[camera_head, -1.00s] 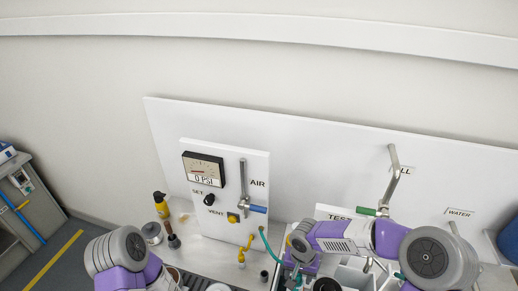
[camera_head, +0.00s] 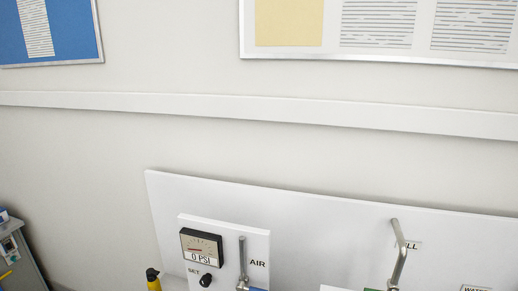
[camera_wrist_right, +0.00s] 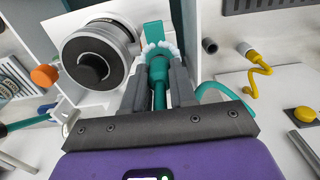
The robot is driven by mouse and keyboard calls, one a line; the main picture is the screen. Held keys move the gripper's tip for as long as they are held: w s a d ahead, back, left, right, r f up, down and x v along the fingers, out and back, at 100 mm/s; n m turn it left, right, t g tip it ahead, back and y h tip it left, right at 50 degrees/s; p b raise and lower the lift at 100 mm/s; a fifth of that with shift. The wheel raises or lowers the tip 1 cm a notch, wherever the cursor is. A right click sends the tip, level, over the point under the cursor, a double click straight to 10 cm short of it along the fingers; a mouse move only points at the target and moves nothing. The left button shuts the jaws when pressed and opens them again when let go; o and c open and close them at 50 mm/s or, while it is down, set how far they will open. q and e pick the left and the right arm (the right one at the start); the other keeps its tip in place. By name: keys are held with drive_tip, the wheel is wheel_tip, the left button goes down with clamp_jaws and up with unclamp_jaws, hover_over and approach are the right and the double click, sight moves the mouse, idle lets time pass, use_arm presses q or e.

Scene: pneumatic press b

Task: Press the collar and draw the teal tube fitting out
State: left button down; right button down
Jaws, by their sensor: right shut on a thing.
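In the right wrist view my right gripper (camera_wrist_right: 158,63) has its two dark fingers on either side of the teal tube fitting (camera_wrist_right: 159,72) and is shut on it. A pale, toothed collar (camera_wrist_right: 162,48) sits at the fitting's far end, against a teal block (camera_wrist_right: 154,34). I cannot tell whether the collar is pressed in. A teal tube (camera_wrist_right: 218,90) curves away to the right of the fingers. In the head view neither gripper shows, and the fitting is out of frame.
A round grey-and-black cylinder (camera_wrist_right: 95,52) stands close left of the fingers. A yellow coiled hose (camera_wrist_right: 258,72) and yellow button (camera_wrist_right: 299,121) are to the right. In the head view, the gauge (camera_head: 202,246) reads 0 PSI, beside the AIR valve pipe (camera_head: 242,258).

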drive_tip(key=shift+r+p, duration=1.05)
drive_tip(key=shift+r, duration=0.9)
drive_tip(key=shift+r+p, duration=1.1)
drive_tip(key=shift+r, duration=0.9)
